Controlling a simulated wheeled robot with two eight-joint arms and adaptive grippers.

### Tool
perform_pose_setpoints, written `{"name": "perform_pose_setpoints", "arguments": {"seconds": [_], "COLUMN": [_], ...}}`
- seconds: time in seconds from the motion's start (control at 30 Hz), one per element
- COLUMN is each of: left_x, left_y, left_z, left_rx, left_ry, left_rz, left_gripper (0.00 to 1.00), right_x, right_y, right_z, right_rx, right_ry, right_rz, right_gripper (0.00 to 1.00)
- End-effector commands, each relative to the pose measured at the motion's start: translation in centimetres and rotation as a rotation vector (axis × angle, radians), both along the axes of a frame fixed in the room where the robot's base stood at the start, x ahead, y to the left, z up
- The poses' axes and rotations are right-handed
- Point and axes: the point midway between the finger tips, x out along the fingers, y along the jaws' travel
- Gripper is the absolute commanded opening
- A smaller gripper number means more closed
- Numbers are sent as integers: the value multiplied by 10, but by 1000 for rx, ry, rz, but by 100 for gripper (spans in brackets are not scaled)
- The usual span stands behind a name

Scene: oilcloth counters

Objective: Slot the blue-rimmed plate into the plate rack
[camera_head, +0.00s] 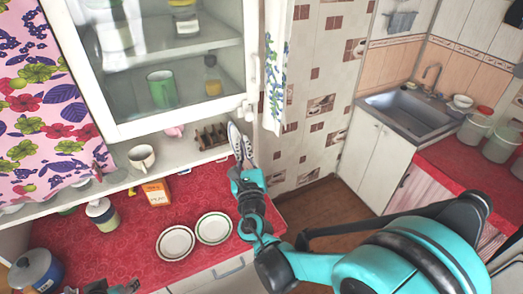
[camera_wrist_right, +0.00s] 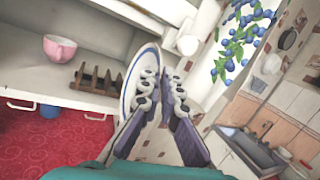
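The blue-rimmed plate (camera_wrist_right: 132,78) is white and stands steeply on edge in the right wrist view; it shows as a thin upright shape in the head view (camera_head: 233,138). My right gripper (camera_head: 240,150) has its fingers on either side of the plate's near edge and looks shut on it; the fingers (camera_wrist_right: 169,52) hide part of the plate. The brown plate rack (camera_head: 212,137) stands on the cabinet shelf just left of the plate. Its slots (camera_wrist_right: 97,80) look empty in the right wrist view. My left gripper (camera_head: 112,287) shows only partly at the bottom edge.
A pink cup (camera_wrist_right: 60,48) stands left of the rack, and a pale mug (camera_head: 141,157) is farther left. The glass cabinet door (camera_head: 253,75) and the cabinet above limit headroom. Two plates (camera_head: 175,243) (camera_head: 214,228) lie on the red counter (camera_head: 130,255).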

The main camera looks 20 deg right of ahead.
Motion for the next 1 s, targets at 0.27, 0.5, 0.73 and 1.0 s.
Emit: {"name": "perform_pose_setpoints", "arguments": {"seconds": [0.27, 0.5, 0.73, 1.0], "left_x": [0, 0, 0, 0], "left_y": [0, 0, 0, 0], "left_z": [1, 0, -5, -11], "left_rx": [0, 0, 0, 0], "left_ry": [0, 0, 0, 0], "left_rz": [0, 0, 0, 0], "left_gripper": [40, 40, 40, 40], "right_x": [0, 0, 9, 29], "right_y": [9, 10, 10, 10], "right_z": [6, 5, 5, 3], "right_rx": [-19, -19, -22, -20], "right_ry": [0, -3, -6, -5], "right_rz": [18, 12, -1, -1], "right_gripper": [0, 0, 0, 0]}}
